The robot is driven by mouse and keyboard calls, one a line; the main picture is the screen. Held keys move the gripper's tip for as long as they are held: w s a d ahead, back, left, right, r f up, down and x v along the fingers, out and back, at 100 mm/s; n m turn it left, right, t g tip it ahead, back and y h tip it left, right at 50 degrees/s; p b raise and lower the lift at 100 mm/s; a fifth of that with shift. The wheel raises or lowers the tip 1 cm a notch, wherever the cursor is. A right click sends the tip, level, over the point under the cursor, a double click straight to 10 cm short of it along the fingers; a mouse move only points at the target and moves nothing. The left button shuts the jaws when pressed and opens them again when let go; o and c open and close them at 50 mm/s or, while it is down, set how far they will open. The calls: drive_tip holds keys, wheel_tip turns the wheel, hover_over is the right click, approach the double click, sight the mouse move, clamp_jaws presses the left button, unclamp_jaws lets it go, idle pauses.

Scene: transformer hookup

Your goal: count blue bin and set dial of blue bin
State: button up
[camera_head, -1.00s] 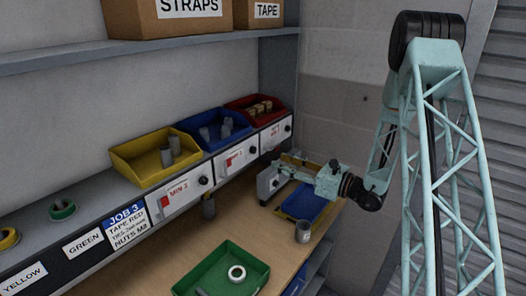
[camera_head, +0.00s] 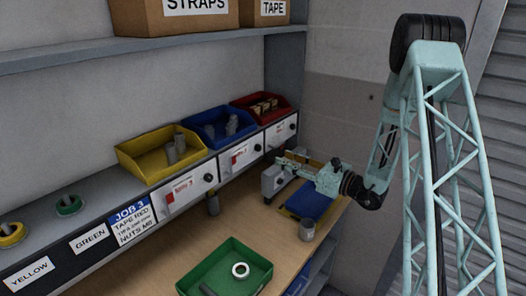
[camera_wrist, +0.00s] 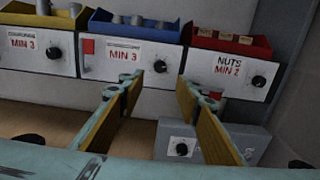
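The blue bin (camera_head: 222,130) stands on the shelf between the yellow and red bins and holds several grey cylindrical parts. In the wrist view the blue bin (camera_wrist: 130,32) shows its label "MIN 3" and a black dial (camera_wrist: 160,66) on the panel below it. That dial also shows in the head view (camera_head: 258,148). My gripper (camera_wrist: 158,88) is open and empty, with its fingers pointing toward the panel. The blue bin's dial appears between and beyond the fingertips. In the head view my gripper (camera_head: 296,160) is in front of the panel, right of the blue bin's label.
The yellow bin (camera_head: 140,153) and red bin (camera_head: 250,100) flank the blue one, each with its own dial. A grey box with a dial (camera_wrist: 178,152) stands below my gripper.

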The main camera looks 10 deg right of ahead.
sight(260, 149)
drive_tip(key=shift+p+x, duration=0.45)
drive_tip(key=shift+x, duration=5.5)
drive_tip(key=shift+f, duration=0.1)
drive_tip(key=c, duration=0.9)
drive_tip(key=shift+o, duration=0.2)
drive_tip(key=shift+f+n+b, duration=0.15)
drive_tip(key=shift+n+b, duration=0.85)
drive_tip(key=shift+b, duration=0.85)
drive_tip(key=n+b, duration=0.2)
drive_tip(key=b, duration=0.2)
drive_tip(key=n+b, duration=0.4)
drive_tip(key=b, duration=0.4)
drive_tip(key=shift+n+b, duration=0.3)
drive_tip(key=shift+n, duration=0.1)
drive_tip(key=shift+r+n+b, duration=0.2)
drive_tip(key=shift+n+b, duration=0.4)
drive_tip(key=shift+b, duration=0.4)
